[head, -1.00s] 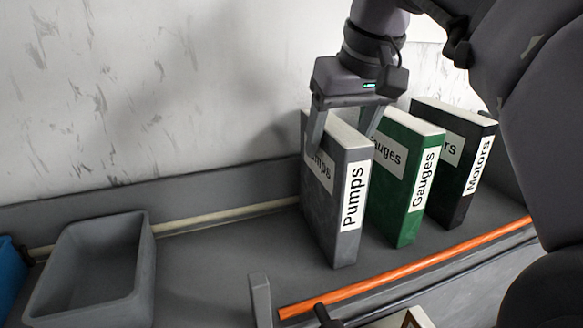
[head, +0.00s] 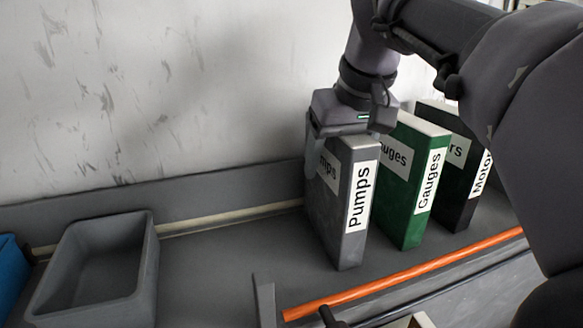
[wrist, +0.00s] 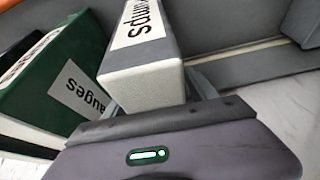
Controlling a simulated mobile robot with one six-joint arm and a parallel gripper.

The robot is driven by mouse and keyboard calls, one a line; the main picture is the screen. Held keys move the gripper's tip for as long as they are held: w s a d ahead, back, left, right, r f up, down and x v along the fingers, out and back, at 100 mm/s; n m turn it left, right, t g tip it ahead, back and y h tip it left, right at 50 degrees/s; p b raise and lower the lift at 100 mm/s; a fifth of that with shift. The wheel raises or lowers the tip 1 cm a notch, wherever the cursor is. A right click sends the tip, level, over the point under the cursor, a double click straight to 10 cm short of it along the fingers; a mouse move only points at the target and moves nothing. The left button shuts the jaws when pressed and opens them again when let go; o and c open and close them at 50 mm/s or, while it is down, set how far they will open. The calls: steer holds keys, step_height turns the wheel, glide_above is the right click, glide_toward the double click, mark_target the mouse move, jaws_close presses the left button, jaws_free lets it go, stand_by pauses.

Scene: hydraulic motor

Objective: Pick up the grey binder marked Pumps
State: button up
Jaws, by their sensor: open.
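The grey binder marked Pumps (head: 342,205) stands upright on the grey shelf, leftmost of the binders. My gripper (head: 340,150) is above and behind its spine, lowered over its top with one finger along its left face. The other finger is mostly hidden behind the binder. In the wrist view the Pumps binder (wrist: 148,75) reaches in between the open fingers, with one finger visible at its right side. I cannot tell whether the fingers touch it.
The green Gauges binder (head: 412,195) stands close to the right, with the black Motors binder (head: 466,180) beyond it. An orange bar (head: 400,275) runs along the shelf's front edge. An empty grey bin (head: 95,268) stands left, with free shelf between. A wall rises behind.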

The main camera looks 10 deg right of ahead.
steer(key=shift+s+a, duration=0.1)
steer(key=shift+s, duration=0.05)
steer(key=shift+c, duration=0.5)
jaws_close()
steer(key=shift+r, duration=0.1)
